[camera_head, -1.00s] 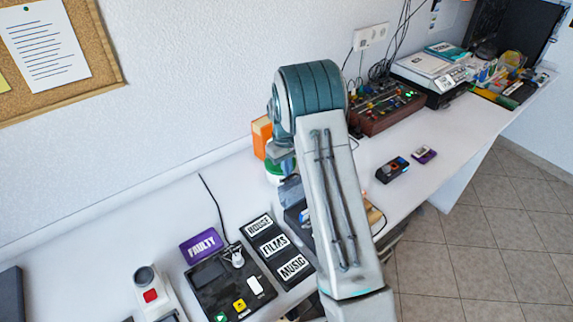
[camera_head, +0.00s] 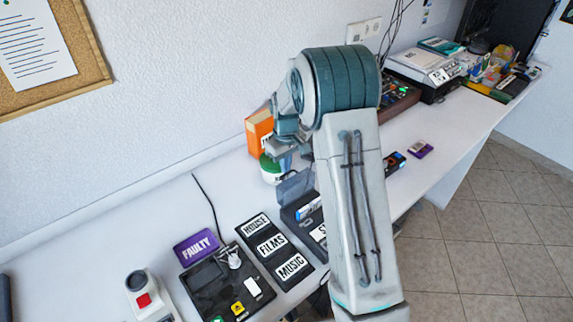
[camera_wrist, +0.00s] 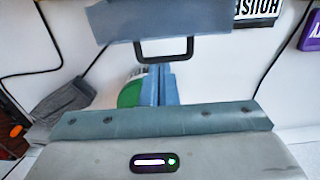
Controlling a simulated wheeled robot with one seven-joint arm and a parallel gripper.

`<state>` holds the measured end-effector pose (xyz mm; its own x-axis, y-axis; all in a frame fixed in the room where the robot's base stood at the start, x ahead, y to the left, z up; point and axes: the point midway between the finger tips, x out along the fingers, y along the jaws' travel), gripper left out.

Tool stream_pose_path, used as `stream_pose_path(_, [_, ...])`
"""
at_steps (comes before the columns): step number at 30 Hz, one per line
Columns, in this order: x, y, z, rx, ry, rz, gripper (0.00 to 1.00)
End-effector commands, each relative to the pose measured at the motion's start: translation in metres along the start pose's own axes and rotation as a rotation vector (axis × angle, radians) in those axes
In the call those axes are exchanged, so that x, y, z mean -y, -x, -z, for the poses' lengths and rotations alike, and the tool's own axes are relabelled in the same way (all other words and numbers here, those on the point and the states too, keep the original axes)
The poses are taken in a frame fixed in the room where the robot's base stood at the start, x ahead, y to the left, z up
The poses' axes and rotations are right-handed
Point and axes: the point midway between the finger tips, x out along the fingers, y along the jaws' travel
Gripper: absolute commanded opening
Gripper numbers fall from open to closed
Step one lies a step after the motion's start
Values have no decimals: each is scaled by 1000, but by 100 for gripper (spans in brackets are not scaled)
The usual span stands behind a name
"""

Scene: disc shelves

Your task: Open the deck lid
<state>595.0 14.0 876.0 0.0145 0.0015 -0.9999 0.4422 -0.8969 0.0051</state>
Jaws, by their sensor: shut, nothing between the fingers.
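The dark deck (camera_head: 290,217) stands on the bench in the head view, partly hidden by my arm. Its grey-blue see-through lid (camera_head: 295,186) stands raised at the deck's back edge, tilted up. In the wrist view the lid (camera_wrist: 160,22) fills the top middle, with a black loop handle (camera_wrist: 165,59) on its near edge. My gripper (camera_wrist: 160,72) is shut and empty, its blue fingers just below the handle in that picture. I cannot tell whether they touch it. In the head view my gripper (camera_head: 284,158) is close behind the lid, its tips unclear.
A green-and-white tub (camera_head: 270,168) and an orange box (camera_head: 259,132) stand close behind my gripper. Left of the deck are a rack labelled HOUSE, FILMS, MUSIC (camera_head: 272,246), a black control box (camera_head: 228,285) and a purple FAULTY sign (camera_head: 196,246). Small devices lie to the right.

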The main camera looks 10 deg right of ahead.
Motion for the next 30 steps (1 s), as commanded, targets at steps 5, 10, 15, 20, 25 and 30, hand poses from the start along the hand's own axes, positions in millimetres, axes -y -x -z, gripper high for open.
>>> stream_pose_path(5, [-2, 3, -1, 0, -2, -1, 0])
stream_pose_path(10, [-2, 17, -1, -1, -2, -1, 0])
stream_pose_path(15, [-1, 44, -2, -1, -2, -1, 0])
stream_pose_path(20, [-1, 73, -3, -2, 0, -1, 0])
stream_pose_path(25, [0, 95, -4, 0, 1, 0, 0])
stream_pose_path(30, [0, 100, -4, 0, 2, 0, 0])
